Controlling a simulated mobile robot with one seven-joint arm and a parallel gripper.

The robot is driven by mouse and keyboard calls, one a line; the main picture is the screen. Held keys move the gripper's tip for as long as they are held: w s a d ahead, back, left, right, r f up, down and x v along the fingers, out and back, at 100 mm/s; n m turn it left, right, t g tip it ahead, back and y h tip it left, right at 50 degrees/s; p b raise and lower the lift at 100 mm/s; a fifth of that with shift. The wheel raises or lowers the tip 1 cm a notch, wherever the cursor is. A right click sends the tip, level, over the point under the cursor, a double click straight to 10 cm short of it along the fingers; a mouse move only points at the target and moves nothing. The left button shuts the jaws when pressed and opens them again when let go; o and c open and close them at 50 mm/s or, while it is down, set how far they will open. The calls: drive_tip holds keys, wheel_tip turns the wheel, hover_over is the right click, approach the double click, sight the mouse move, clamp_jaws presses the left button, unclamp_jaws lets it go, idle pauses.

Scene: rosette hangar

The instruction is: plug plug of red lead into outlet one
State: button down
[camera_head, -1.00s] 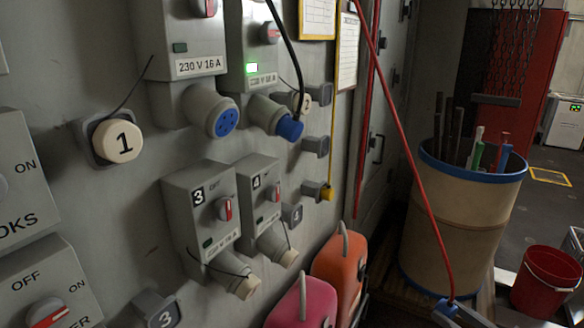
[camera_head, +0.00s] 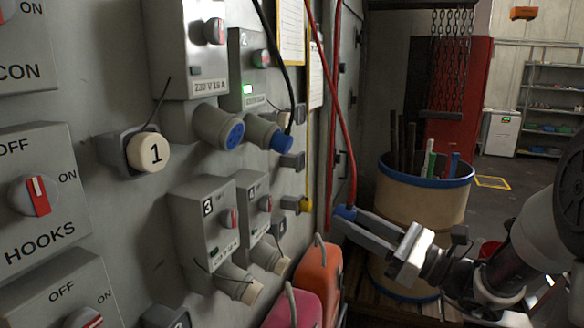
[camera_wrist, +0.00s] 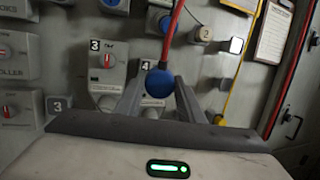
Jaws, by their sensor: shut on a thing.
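The blue plug (camera_head: 345,212) of the red lead (camera_head: 340,110) is between the fingertips of my gripper (camera_head: 352,226), which is shut on it. In the wrist view the plug's round blue end (camera_wrist: 160,83) shows between the fingers, with the red lead rising above it. The upper left 230 V 16 A outlet box (camera_head: 182,50), apparently outlet one, has an uncapped blue socket (camera_head: 232,132) facing right and down. The cap marked 1 (camera_head: 152,152) sits on a holder left of it. The plug is well right of and below this socket, apart from it.
Beside it, a lit outlet (camera_head: 248,70) holds a blue plug (camera_head: 283,142) with a black lead. Capped outlets three (camera_head: 205,220) and four (camera_head: 250,205) are below. Orange (camera_head: 318,268) and pink (camera_head: 290,308) cases stand under them. A barrel (camera_head: 420,205) of rods is behind my gripper.

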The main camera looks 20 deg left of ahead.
sight(236, 136)
drive_tip(key=shift+s+a+r+n+g+y+p, duration=0.2)
drive_tip(key=shift+s+a+r+n+g+y, duration=0.4)
drive_tip(key=shift+s+a+r, duration=1.4)
drive_tip(key=shift+s+a+r+n+g+y+p, duration=0.2)
drive_tip(key=shift+s+a+r+g, duration=0.65)
drive_tip(key=shift+a+r, duration=2.25)
drive_tip(key=shift+s+a+r+n+g+y+p, duration=0.15)
drive_tip(key=shift+s+a+r+n+g+y, duration=0.45)
drive_tip(key=shift+s+a+r, duration=1.4)
drive_tip(key=shift+w+a+r, duration=0.6)
drive_tip(key=shift+a+r, duration=0.3)
drive_tip(key=shift+r, duration=0.05)
drive_tip(key=c, duration=1.1)
unclamp_jaws()
